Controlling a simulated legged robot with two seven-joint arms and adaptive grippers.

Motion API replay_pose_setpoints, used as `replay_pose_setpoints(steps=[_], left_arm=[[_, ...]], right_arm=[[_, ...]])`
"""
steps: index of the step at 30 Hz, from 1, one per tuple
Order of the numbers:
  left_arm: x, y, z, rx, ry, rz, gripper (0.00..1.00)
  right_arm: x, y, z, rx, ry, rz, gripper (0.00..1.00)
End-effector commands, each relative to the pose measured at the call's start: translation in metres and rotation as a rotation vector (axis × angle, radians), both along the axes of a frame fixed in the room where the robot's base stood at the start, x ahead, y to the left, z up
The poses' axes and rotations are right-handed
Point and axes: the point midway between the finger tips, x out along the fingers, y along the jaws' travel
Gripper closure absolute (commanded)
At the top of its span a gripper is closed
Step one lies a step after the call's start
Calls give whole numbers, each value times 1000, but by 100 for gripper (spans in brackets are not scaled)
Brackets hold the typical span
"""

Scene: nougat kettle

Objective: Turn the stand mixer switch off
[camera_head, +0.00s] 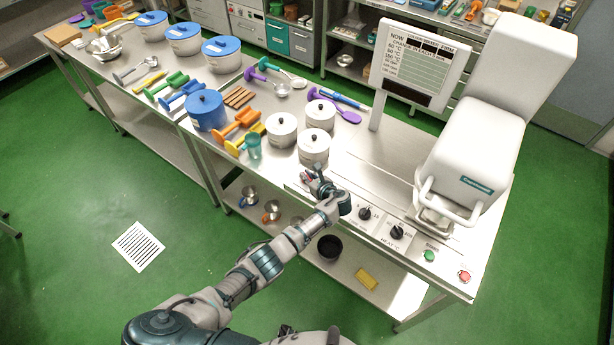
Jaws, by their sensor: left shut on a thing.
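The white stand mixer (476,152) stands at the right end of the steel table, with a wire guard at its front. A front control panel (385,238) runs along the table edge, with two black knobs, one (365,213) and another (397,231), a green button (429,255) and a red button (464,276). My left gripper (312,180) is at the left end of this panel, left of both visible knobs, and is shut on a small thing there. The fingers hide most of that thing, so I cannot tell which control it is. My right gripper is not in view.
White pots, one (314,149) nearest the gripper, stand just behind it. A lidded pot (206,111) and colored utensils fill the table's left part. A sign board (418,68) stands behind the panel. A dark bowl (330,248) and yellow block (366,278) are on the lower shelf.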

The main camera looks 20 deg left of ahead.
Motion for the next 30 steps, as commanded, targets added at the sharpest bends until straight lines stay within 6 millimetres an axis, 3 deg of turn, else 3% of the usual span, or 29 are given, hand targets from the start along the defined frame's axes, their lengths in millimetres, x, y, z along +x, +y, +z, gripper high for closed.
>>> replay_pose_setpoints(steps=[2,3,5,6,17,30], left_arm=[[-2,-2,-5,-6,8,-2,100],[-2,-2,-5,-6,8,-2,79],[-2,-2,-4,-5,8,-2,64],[-2,-2,-4,-5,6,-2,61],[-5,-6,1,-3,1,-4,61],[-59,-68,33,-4,4,-4,61]], right_arm=[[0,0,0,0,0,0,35],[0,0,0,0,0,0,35],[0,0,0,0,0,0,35],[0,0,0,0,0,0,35],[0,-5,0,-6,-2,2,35],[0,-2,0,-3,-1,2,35]])
